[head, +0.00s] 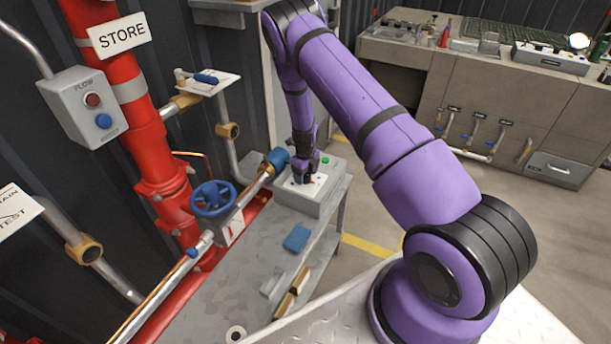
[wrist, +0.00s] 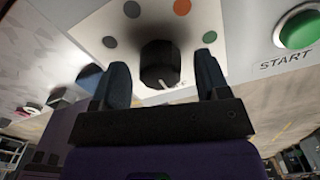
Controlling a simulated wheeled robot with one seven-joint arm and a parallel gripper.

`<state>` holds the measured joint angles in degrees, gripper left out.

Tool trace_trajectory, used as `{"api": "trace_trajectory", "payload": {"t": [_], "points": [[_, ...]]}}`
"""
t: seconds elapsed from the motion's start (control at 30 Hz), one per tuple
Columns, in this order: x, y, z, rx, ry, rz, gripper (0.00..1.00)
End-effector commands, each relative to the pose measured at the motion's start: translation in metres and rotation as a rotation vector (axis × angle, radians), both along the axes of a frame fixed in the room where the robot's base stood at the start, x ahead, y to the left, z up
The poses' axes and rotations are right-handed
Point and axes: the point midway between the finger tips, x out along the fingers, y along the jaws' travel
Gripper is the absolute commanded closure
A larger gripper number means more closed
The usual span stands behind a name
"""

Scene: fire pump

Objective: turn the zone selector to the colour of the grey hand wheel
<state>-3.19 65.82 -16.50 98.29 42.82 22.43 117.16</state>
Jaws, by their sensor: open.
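The zone selector is a black round knob (wrist: 160,65) on a pale panel in the wrist view, with a small white mark at its lower edge. In the head view my gripper (head: 303,176) is over the control box (head: 318,203) and hides the knob. I see no clearly grey hand wheel; one hand wheel (head: 213,198) is blue.
A green START button (wrist: 298,28) is right of the knob. A pipe with a blue end (head: 278,158) runs close to the left of my gripper. A blue cloth-like item (head: 297,238) lies on the grey bench (head: 225,290). Red pipework (head: 135,130) stands at left.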

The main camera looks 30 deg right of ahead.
Motion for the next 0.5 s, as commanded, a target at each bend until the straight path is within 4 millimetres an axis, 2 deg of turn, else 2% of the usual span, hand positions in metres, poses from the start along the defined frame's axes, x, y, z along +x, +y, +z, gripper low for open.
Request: {"api": "trace_trajectory", "payload": {"t": [0.1,0.37,0.4,0.5], "points": [[0.0,0.0,-0.006,0.0,0.0,0.0,0.31],[0.0002,0.0001,-0.007,-0.001,-0.001,0.001,0.31],[0.0002,0.0001,-0.007,-0.001,-0.001,0.001,0.34],[0.0002,0.0001,-0.0069,0.0,0.0,0.001,0.57]]}}
